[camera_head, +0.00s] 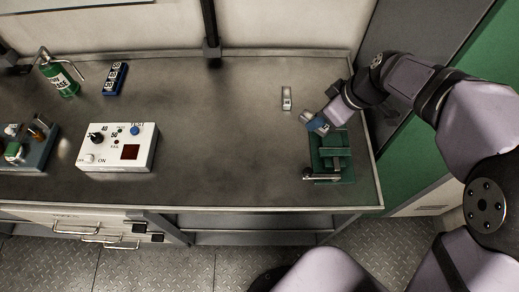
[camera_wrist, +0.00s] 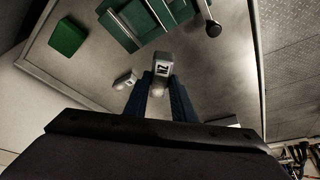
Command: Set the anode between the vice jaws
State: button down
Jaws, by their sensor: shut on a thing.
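My gripper (camera_head: 315,124) is over the right part of the bench, just behind and left of the green vice (camera_head: 333,157). In the wrist view its two blue fingers (camera_wrist: 160,99) are shut on a small pale grey block, the anode (camera_wrist: 163,64), with a dark-marked label on its end. The vice also shows at the top of the wrist view (camera_wrist: 135,20), with a bar handle ending in a dark knob. The held block appears apart from the vice; its exact height cannot be told. The gap between the jaws is hard to make out.
A second pale labelled block (camera_head: 287,98) stands on the bench left of my gripper. A green block (camera_wrist: 67,37) sits near the vice in the wrist view. A white test box (camera_head: 118,147), green bottle (camera_head: 60,78) and blue case (camera_head: 115,78) are left. The bench middle is clear.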

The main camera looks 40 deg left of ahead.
jog(key=s+a+f+n+g+h, duration=0.1)
jog(key=s+a+f+n+g, duration=0.15)
jog(key=s+a+n, duration=1)
jog(key=shift+s+a+f+m+g+p, duration=0.1)
jog(key=shift+s+a+f+m+p, duration=0.7)
jog(key=shift+f, duration=0.6)
jog(key=shift+s+a+f+m+g+p, duration=0.1)
jog(key=shift+s+a+f+m+p, duration=0.4)
jog(key=shift+s+f, duration=0.8)
jog(key=shift+s+a+f+m+g+p, duration=0.1)
jog(key=shift+s+a+f+m+p, duration=0.55)
jog(key=shift+f, duration=0.85)
jog(key=shift+s+d+f, duration=0.15)
jog(key=shift+d+f, duration=0.1)
jog(key=shift+f, duration=0.15)
jog(key=shift+f+b, duration=0.15)
jog(key=shift+b, duration=0.15)
jog(key=c, duration=1.9)
grip_release()
jog(key=shift+f, duration=0.1)
jog(key=o, duration=0.4)
